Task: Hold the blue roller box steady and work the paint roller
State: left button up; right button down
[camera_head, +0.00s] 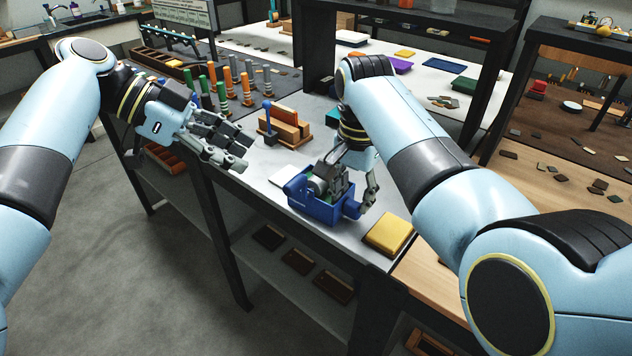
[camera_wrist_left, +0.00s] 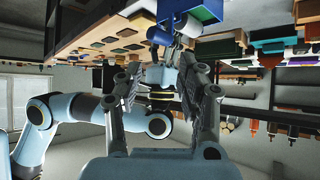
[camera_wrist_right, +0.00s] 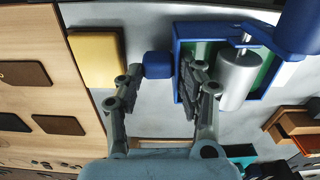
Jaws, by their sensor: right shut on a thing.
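The blue roller box (camera_head: 324,211) stands on the grey bench top, with a grey metal paint roller (camera_wrist_right: 240,79) lying in it over a green inside. The roller's thick dark blue handle (camera_head: 297,187) sticks out at the box's left side. My right gripper (camera_wrist_right: 158,75) is shut on a small blue block (camera_wrist_right: 158,65) beside the box wall, apparently part of the box. One of its fingers overlaps the box wall. In the head view my right gripper partly hides the box. My left gripper (camera_head: 236,151) is open and empty, left of the box and apart from it.
A yellow pad (camera_head: 388,235) lies close to the box's right. A wooden block holder (camera_head: 287,128) with a blue-handled tool (camera_head: 268,112) stands behind. Several green and orange handled tools (camera_head: 228,82) stand further back. The bench's front edge is close to the box.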

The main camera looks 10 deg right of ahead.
pick_arm(q)
jog(key=w+d+r+n+t+h, duration=0.2)
jog(key=w+r+n+t, duration=0.1)
jog(key=n, duration=0.3)
jog(key=n+t+h, duration=0.3)
jog(key=n+t, duration=0.2)
jog(key=n, duration=0.9)
send_near(283, 189)
jog(key=x, duration=0.5)
jog(key=shift+w+d+r, duration=0.1)
jog(key=shift+d+r, duration=0.1)
jog(key=shift+r, duration=0.05)
jog(key=shift+d+f, duration=0.1)
jog(key=shift+d, duration=0.15)
jog(key=shift+x, duration=2.15)
jog(key=shift+a+f, duration=0.1)
jog(key=shift+f, duration=0.05)
jog(key=shift+c, duration=0.4)
